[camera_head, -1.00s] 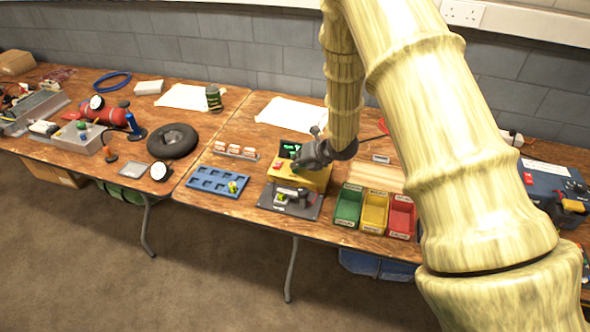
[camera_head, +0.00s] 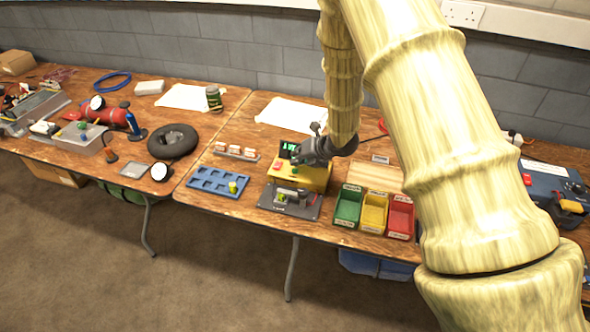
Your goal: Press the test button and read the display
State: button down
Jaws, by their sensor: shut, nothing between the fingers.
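The yellow tester box (camera_head: 316,177) stands on the right-hand table, with a dark display (camera_head: 288,149) at its back left. The display shows lit green characters, too small to read and partly covered by my gripper. A green button (camera_head: 295,170) and a red patch (camera_head: 276,180) show on the box. My gripper (camera_head: 298,160) is shut and empty, just above and behind the green button; I cannot tell whether it touches the box. A dark fixture plate (camera_head: 268,204) with a clamp lies in front of the box.
Green, yellow and red bins (camera_head: 347,209) stand right of the tester. A blue slotted tray (camera_head: 207,184) and a small rack (camera_head: 236,153) lie to its left. A wooden board (camera_head: 376,174) lies behind the bins. My arm hides part of the table's right side.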

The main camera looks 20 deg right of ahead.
aim_at(297, 168)
jog(key=shift+r+p, duration=1.15)
jog(key=shift+r, duration=1.3)
